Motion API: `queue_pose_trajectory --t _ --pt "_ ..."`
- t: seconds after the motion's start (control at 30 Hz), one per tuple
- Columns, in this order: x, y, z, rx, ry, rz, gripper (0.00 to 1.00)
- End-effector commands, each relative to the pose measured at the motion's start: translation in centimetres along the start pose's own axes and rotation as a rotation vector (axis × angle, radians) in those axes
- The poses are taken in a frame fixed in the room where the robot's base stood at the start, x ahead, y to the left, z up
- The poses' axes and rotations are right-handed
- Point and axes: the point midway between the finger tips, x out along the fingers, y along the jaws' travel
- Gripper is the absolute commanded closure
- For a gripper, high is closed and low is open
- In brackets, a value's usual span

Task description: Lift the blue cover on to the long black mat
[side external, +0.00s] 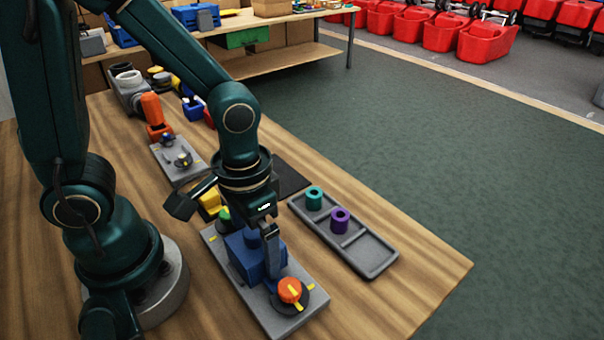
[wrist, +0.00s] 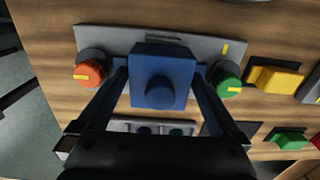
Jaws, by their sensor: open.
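The blue cover (side external: 243,254) is a box with a round knob on top. It sits on a grey panel (side external: 300,325) between an orange knob and a green knob. In the wrist view the blue cover (wrist: 160,62) is in the middle, between the fingers of my gripper (wrist: 160,85). In the side view my gripper (side external: 268,240) is low over the cover, with one finger in front of it. The jaws are open; I cannot tell whether they touch the cover. The black mat (side external: 291,178) lies flat behind my wrist, partly hidden, and looks bare where visible.
The orange knob (side external: 290,290) with yellow marks and the green knob (wrist: 228,80) flank the cover. A grey tray (side external: 375,262) holds teal (side external: 314,198) and purple (side external: 340,220) rings beside the panel. A yellow block (wrist: 275,79) stands nearby. The table's front right is clear.

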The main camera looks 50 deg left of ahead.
Motion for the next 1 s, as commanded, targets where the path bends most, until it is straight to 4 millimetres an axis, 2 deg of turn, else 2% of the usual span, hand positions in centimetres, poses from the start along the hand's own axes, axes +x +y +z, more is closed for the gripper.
queue_pose_trajectory --t 0.27,0.3,0.47,0.5,0.53,0.83,1.0 --pt "0.2 0.0 0.0 0.000 0.001 0.000 0.00" --pt "0.2 0.0 0.0 0.000 0.001 0.000 0.04" --pt "0.2 0.0 0.0 0.000 0.001 0.000 0.65" --pt "0.2 0.0 0.0 0.000 0.001 0.000 0.80" --pt "0.2 0.0 0.0 0.000 0.001 0.000 0.87" --pt "0.0 0.0 -0.1 0.000 0.003 0.001 0.87" --pt "-0.9 0.0 -0.1 0.000 0.004 0.001 0.87"
